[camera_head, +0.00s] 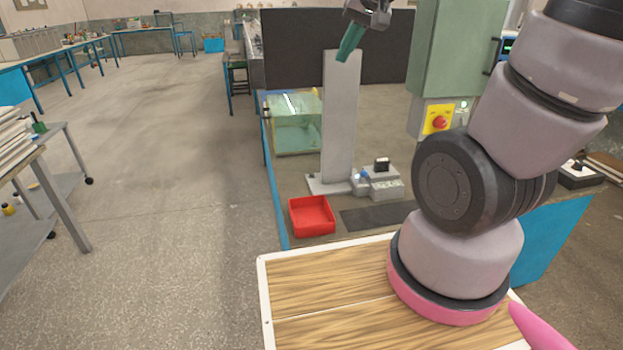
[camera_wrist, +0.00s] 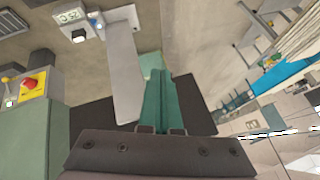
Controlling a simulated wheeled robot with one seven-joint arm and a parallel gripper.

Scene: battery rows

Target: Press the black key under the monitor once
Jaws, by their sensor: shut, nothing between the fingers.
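The monitor (camera_head: 290,50) is a wide black panel behind a tall grey stand (camera_head: 340,120). At the foot of the stand sits a small grey device (camera_head: 386,188) with a black key (camera_head: 382,164) and a blue button (camera_head: 363,174) on top. In the wrist view the device shows at the upper left, with a white display (camera_wrist: 70,16), the black key (camera_wrist: 78,36) and the blue button (camera_wrist: 92,22). My gripper (camera_head: 343,57) has teal fingers, shut and empty. It hangs high near the top of the stand, well above the key and apart from it. The fingers also show in the wrist view (camera_wrist: 156,72).
A red tray (camera_head: 312,215) and a dark mat (camera_head: 375,216) lie in front of the device. A glass tank (camera_head: 296,125) stands left of the stand. A green cabinet (camera_head: 450,60) with a red stop button (camera_head: 439,122) rises at the right, beside my arm.

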